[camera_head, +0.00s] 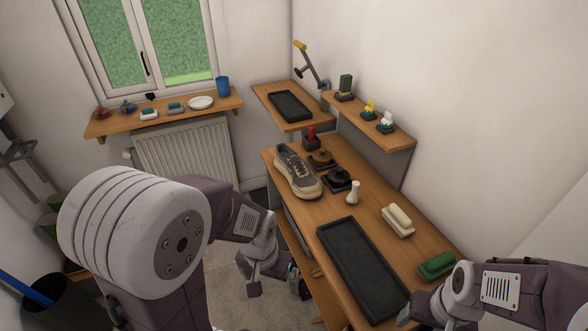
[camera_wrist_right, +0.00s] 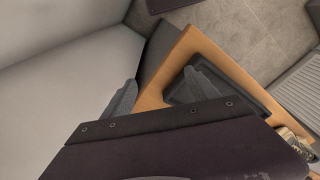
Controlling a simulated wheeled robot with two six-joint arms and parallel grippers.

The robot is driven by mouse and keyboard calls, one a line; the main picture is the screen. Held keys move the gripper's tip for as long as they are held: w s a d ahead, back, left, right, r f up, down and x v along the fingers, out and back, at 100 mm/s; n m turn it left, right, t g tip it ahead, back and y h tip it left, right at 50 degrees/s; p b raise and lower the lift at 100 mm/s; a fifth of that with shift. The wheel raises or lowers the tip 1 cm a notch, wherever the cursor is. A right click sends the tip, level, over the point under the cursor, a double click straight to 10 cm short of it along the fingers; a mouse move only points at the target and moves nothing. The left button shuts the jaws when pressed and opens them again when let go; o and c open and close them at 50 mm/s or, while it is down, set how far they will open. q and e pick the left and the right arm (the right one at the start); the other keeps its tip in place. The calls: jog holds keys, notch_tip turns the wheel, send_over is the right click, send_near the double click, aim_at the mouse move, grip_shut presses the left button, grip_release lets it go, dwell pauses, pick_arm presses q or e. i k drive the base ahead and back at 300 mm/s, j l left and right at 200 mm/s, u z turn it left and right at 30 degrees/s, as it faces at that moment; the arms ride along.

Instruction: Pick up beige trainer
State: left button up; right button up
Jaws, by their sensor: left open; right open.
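The beige trainer (camera_head: 297,172), with a grey upper and laces, sits on the wooden bench (camera_head: 385,238) toward its far left end. My left gripper (camera_head: 278,289) is open and empty, low beside the bench's left edge, nearer to me than the trainer and apart from it. My right gripper is mostly hidden at the bottom right of the head view. In the right wrist view my right gripper (camera_wrist_right: 171,98) is open with nothing between its fingers.
A black tray (camera_head: 358,268) lies on the near bench. A wall shelf (camera_head: 372,122) hangs above the back.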

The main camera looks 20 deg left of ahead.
aim_at(305, 185)
jog(key=i+j, duration=0.1)
jog(key=j, duration=0.4)
jog(key=i+j+z, duration=0.15)
jog(key=j, duration=0.3)
jog(key=i+j, duration=0.1)
jog(key=j, duration=0.4)
jog(key=i+j+z, duration=0.1)
jog(key=j, duration=0.4)
jog(key=i+j+z, duration=0.2)
jog(key=i+j, duration=0.5)
jog(key=i, duration=0.15)
